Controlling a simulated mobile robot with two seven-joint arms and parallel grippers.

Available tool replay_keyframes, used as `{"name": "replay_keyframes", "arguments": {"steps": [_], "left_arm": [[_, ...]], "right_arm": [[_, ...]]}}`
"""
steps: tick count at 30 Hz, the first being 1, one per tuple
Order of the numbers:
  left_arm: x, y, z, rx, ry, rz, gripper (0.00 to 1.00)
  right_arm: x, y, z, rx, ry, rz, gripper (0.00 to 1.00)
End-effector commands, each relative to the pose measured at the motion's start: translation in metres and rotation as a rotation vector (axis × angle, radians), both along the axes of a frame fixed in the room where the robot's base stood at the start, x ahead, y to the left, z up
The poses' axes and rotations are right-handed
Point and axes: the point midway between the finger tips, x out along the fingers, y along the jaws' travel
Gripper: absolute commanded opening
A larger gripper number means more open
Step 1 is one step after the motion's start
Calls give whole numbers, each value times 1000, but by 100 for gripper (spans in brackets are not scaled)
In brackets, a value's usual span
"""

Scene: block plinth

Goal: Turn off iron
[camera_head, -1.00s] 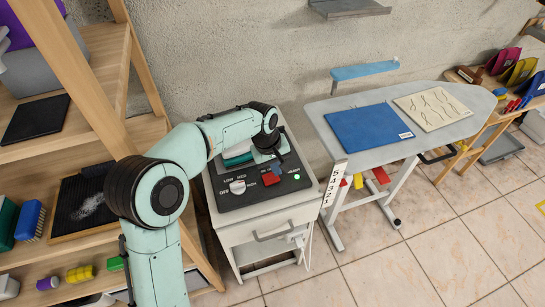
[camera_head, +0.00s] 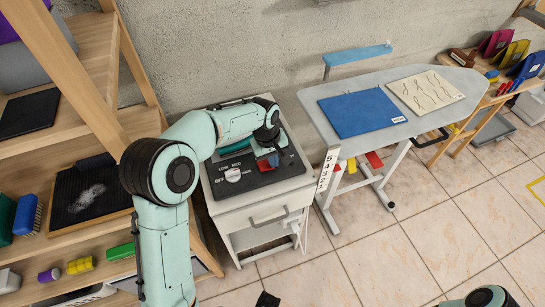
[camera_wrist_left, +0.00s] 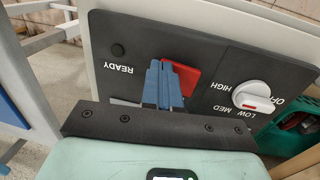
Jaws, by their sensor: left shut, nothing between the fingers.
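A red switch (camera_wrist_left: 187,76) is on the panel between the knob and the READY lamp (camera_wrist_left: 117,50), which is dark. My left gripper (camera_wrist_left: 163,66) is shut and empty, its blue fingertips at the red switch and partly covering it; I cannot tell whether they touch. The iron cannot be made out clearly behind my arm.
An ironing board (camera_head: 446,84) with a blue folder (camera_head: 362,112) and a cream sheet (camera_head: 425,90) stands to the right. Wooden shelves (camera_head: 85,128) with brushes are close on the left. Tiled floor (camera_head: 420,215) is open in front.

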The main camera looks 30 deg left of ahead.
Motion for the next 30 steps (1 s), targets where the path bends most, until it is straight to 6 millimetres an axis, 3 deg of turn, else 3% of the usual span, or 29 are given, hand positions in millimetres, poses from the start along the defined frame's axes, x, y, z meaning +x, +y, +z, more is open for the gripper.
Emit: {"name": "replay_keyframes", "arguments": {"steps": [24,30], "left_arm": [[-11,10,6,-1,-2,0,0],[-9,13,23,-1,-3,1,0]], "right_arm": [[-1,0,-1,0,1,0,43],[4,0,14,1,-5,-1,43]]}}
